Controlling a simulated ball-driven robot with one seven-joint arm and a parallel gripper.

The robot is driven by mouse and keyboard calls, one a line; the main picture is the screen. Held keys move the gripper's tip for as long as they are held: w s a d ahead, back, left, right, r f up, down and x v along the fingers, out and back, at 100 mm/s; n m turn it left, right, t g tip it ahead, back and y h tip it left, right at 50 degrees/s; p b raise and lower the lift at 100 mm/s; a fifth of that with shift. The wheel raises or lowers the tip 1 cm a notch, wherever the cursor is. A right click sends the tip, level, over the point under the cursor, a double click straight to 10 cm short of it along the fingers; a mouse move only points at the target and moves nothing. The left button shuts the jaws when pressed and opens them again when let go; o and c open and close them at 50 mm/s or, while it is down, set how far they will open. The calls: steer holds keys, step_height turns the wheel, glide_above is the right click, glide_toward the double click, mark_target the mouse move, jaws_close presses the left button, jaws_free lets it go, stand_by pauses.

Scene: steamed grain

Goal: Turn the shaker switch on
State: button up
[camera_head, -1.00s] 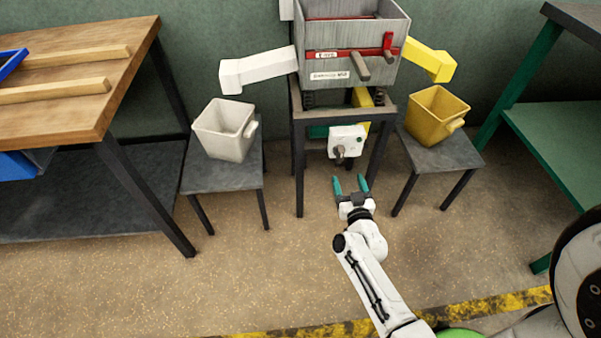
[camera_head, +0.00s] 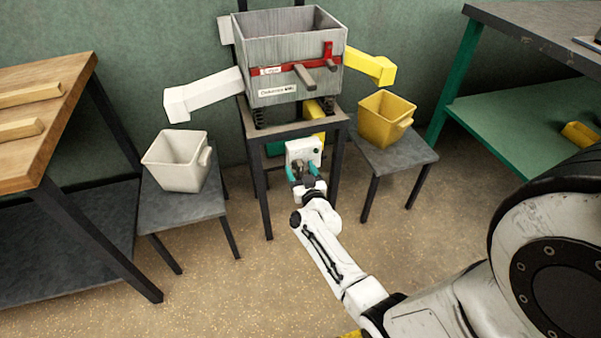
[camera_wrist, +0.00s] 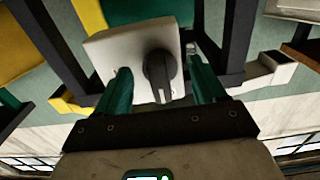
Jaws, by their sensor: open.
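The shaker switch is a dark rotary knob (camera_wrist: 159,75) on a pale box (camera_head: 304,150) under the shaker machine (camera_head: 290,60). In the wrist view the box (camera_wrist: 112,48) fills the upper middle. My gripper (camera_head: 303,172) is open in front of the box, with its two teal fingers (camera_wrist: 160,88) on either side of the knob. The knob stands between the fingers, nearer the right one, with a gap visible. In the head view the fingers partly cover the knob. I cannot tell whether either finger touches the box.
A white bin (camera_head: 178,162) stands on a stool to the left, under a white chute (camera_head: 203,95). A yellow bin (camera_head: 386,118) stands on a stool to the right, under a yellow chute (camera_head: 370,67). The legs of the machine's stand (camera_head: 260,175) flank the box. The floor in front is clear.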

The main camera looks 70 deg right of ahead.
steer(key=shift+c, duration=0.4)
steer(key=c, duration=1)
